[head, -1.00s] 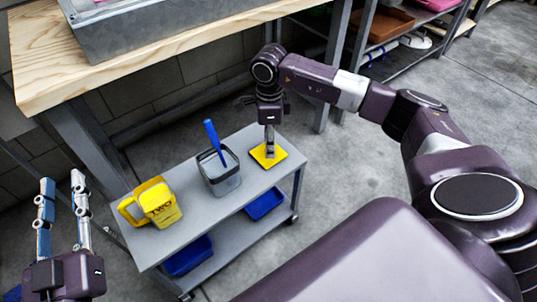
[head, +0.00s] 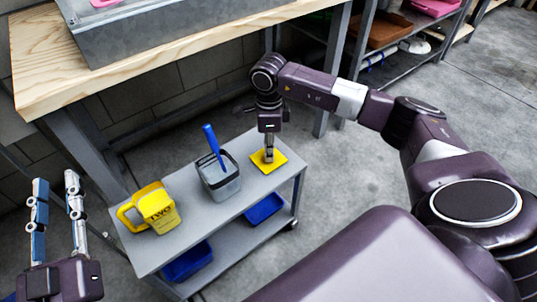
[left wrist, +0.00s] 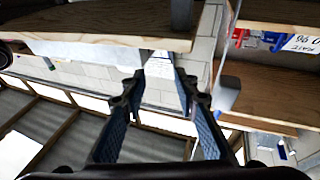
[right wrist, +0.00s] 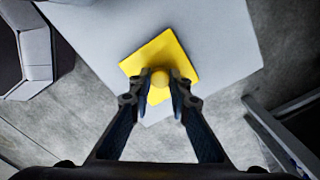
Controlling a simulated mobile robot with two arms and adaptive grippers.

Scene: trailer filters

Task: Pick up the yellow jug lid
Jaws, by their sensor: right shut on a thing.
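The yellow jug lid (head: 276,165) is a flat square with a round knob, lying at the right end of the grey cart's top. My right gripper (head: 269,158) is over it, pointing down. In the right wrist view my right gripper (right wrist: 160,83) is shut on the knob of the yellow lid (right wrist: 150,50). The yellow jug (head: 155,208) stands open on the left part of the cart. My left gripper (head: 55,185) is open and empty, raised at the left. In the left wrist view my left gripper (left wrist: 160,75) has its fingers apart with nothing between them.
A wooden workbench (head: 130,70) stands behind. Shelving (head: 400,50) is at the back right.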

